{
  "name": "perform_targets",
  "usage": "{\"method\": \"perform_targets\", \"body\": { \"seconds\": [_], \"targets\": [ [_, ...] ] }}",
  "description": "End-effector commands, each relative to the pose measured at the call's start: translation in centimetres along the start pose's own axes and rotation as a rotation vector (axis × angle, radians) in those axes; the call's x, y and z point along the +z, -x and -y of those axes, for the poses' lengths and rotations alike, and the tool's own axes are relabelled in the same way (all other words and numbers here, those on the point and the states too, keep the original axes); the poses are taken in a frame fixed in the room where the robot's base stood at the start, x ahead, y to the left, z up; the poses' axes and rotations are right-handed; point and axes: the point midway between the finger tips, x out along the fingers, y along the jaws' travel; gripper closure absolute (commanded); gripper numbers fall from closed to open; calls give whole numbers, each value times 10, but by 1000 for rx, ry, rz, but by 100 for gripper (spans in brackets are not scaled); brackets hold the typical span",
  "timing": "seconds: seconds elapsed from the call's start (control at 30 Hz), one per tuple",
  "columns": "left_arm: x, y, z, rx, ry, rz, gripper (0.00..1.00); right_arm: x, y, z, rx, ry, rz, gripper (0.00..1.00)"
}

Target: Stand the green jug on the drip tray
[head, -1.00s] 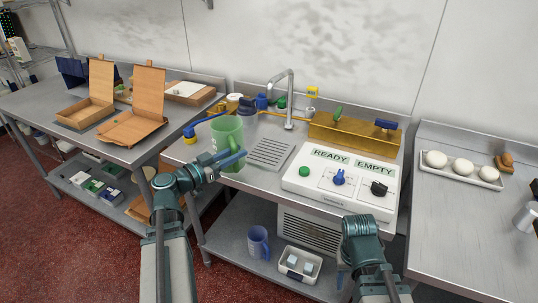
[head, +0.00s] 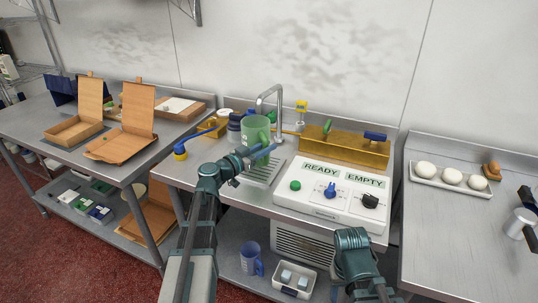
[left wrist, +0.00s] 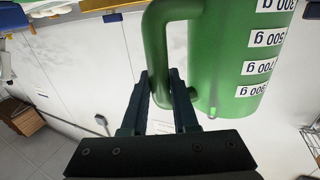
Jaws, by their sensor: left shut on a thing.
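The green jug (head: 256,130) is upright, with its lower part over or at the back of the drip tray (head: 262,174). My left gripper (head: 262,153) is shut on the jug's handle and hides the base, so I cannot tell whether it touches the tray. In the left wrist view the handle (left wrist: 157,50) runs down between the fingers (left wrist: 160,95). The jug's body (left wrist: 230,60) with its white gram labels is to their right. Of my right arm, only a link shows at the bottom of the head view; its gripper is not seen.
A tap (head: 267,98) rises behind the jug. A white control panel (head: 330,198) with READY and EMPTY signs lies right of the tray. A brass box (head: 345,148) stands behind it. A blue-ended lever (head: 181,152) sticks out at the left.

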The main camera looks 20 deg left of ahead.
Motion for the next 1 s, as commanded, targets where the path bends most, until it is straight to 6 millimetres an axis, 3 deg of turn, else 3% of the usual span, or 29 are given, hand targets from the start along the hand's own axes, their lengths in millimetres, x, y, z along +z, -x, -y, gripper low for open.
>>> {"method": "perform_targets", "body": {
  "seconds": [0.27,0.5,0.97,1.0],
  "targets": [
    [0,-18,1,1,0,0,100,0,0,0,0,0,0,50],
    [36,-14,0,-1,0,0,100,-2,-36,3,0,0,0,50],
    [40,-14,0,0,0,0,100,-2,-40,4,0,0,0,50],
    [38,-14,0,-1,0,0,65,-2,-38,4,0,0,0,50]
  ]
}}
